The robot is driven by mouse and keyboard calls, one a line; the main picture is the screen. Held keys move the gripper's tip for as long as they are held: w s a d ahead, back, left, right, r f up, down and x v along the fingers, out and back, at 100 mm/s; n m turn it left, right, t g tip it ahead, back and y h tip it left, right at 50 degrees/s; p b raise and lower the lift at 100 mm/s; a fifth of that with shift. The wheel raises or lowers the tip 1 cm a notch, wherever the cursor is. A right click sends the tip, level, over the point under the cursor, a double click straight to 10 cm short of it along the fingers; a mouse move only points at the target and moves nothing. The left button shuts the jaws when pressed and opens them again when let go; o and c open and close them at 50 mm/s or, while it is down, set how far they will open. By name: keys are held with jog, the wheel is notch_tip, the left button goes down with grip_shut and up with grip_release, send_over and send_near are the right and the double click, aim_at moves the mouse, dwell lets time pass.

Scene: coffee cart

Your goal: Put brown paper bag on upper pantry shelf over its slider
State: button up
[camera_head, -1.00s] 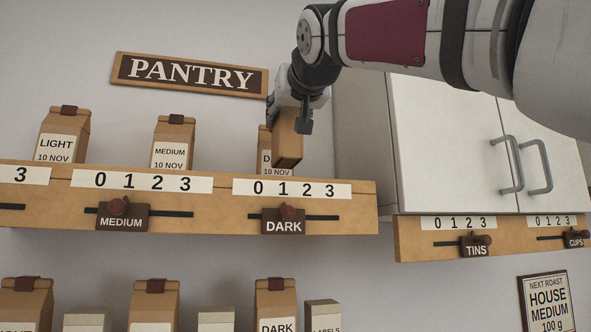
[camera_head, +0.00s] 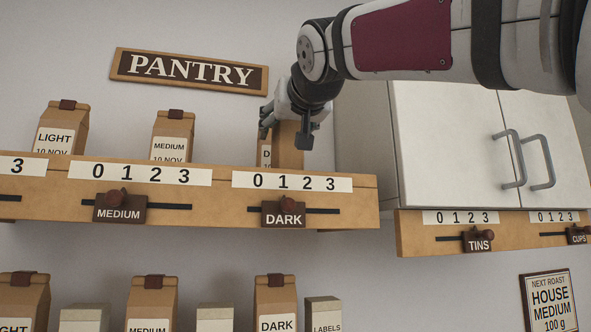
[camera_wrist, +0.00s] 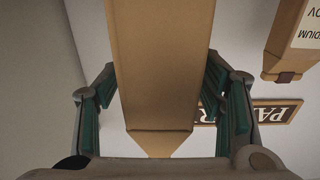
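My gripper (camera_head: 289,128) points down above the right end of the upper pantry shelf (camera_head: 220,212). It is shut on a brown paper bag (camera_head: 288,148), whose plain side faces the head camera. The bag's lower end is hidden behind the shelf's front board, so I cannot tell whether it touches the shelf. In the wrist view the bag (camera_wrist: 160,70) lies between the finger pads. The DARK slider (camera_head: 284,215) is below it on the board, near 1.
A medium bag (camera_head: 172,138) and a light bag (camera_head: 63,130) stand farther left on the shelf, with gaps between. A white cabinet (camera_head: 455,145) with handles is close on the right. A lower row holds more bags (camera_head: 275,300) and small boxes.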

jog(key=shift+r, duration=0.15)
jog(key=shift+s+d, duration=0.1)
jog(key=shift+s, duration=0.3)
jog(key=b+v, duration=0.2)
jog(key=v, duration=0.9)
jog(key=s+d+f+m+g+h, duration=0.1)
jog(key=d+f+g+h, duration=0.15)
jog(key=d+f, duration=0.75)
jog(key=s+d+f+m+g+h, duration=0.15)
jog(key=f+g, duration=0.25)
jog(key=f, duration=1.5)
jog(key=s+d+f+g, duration=0.2)
jog(key=s+f, duration=0.3)
jog(key=f, duration=0.4)
jog(key=s+d+f+g, duration=0.2)
jog(key=s+f, duration=0.3)
jog(key=f, duration=0.4)
jog(key=s+d+f+g+h, duration=0.1)
jog(key=s+d+f+g, duration=0.1)
jog(key=s+f, duration=0.3)
notch_tip(320, 180, down, 4)
jog(key=shift+s+d+f+m, duration=0.15)
jog(key=shift+d+m, duration=0.2)
jog(key=shift+d, duration=0.4)
jog(key=shift+g, duration=0.25)
